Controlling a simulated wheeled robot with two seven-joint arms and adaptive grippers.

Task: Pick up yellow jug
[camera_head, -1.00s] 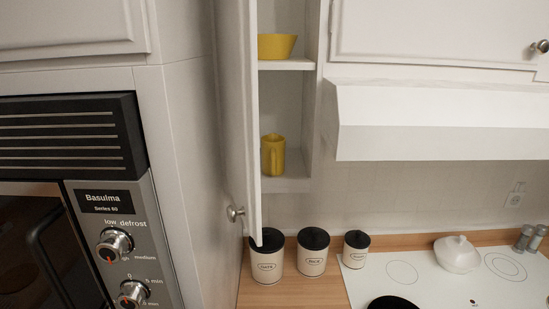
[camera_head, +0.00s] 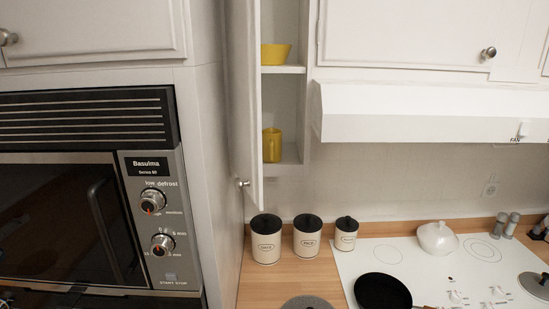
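A yellow jug (camera_head: 272,146) stands upright on the lower shelf (camera_head: 291,170) of a narrow wall cupboard. Its left side is partly hidden by the open cupboard door (camera_head: 242,110). A yellow bowl (camera_head: 275,55) sits on the shelf above it, also partly hidden by the door. Neither of my grippers shows in the view.
Canisters with black lids (camera_head: 266,240) stand on the wooden counter below the cupboard. A black pan (camera_head: 382,292) and a white pot (camera_head: 437,238) are on the white hob. A range hood (camera_head: 420,112) is right of the cupboard; a wall oven (camera_head: 75,210) is left.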

